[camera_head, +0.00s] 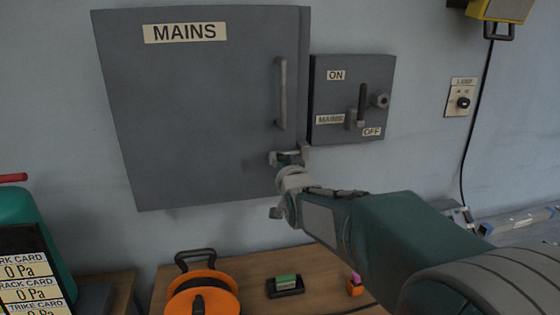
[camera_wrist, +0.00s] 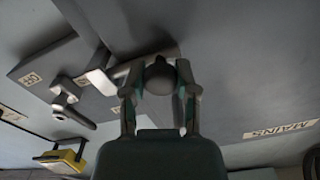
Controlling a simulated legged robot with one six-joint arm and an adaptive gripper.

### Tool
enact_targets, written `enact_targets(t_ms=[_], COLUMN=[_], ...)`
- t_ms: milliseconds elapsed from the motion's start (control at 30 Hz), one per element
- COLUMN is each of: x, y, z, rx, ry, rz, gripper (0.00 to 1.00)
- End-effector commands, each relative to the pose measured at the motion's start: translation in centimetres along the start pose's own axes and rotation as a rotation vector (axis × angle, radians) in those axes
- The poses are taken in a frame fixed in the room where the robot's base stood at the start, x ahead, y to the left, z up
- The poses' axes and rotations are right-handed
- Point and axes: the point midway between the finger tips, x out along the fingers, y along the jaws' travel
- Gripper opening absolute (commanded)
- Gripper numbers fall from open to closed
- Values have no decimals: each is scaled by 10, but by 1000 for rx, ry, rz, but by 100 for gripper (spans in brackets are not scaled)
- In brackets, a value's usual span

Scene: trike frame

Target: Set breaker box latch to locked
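The breaker box (camera_head: 200,110) is a large grey cabinet labelled MAINS, with its door closed or nearly so. Its metal latch (camera_head: 287,157) is at the lower right corner of the door, partly hidden by my gripper (camera_head: 284,180). In the wrist view a pale metal part, probably the latch (camera_wrist: 100,75), shows just left of my gripper (camera_wrist: 161,70). The two fingers stand on either side of a dark rounded thing that I cannot identify. I cannot tell whether they grip it. The latch's setting is not clear.
A vertical door handle (camera_head: 281,93) is above the latch. A smaller switch box (camera_head: 340,72) with an ON/OFF lever (camera_head: 361,100) stands close to the right. Below, a wooden table (camera_head: 255,268) bears an orange cable reel (camera_head: 205,284) and a small dark-green item (camera_head: 285,287).

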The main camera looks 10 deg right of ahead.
Motion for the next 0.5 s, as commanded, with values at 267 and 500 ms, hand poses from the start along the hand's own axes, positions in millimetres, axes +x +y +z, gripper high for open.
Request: enact_targets(t_ms=[267, 500], x=[0, 0], y=[9, 4], z=[-3, -1], rx=[8, 4], ry=[2, 2], rz=[9, 7], gripper=[72, 72])
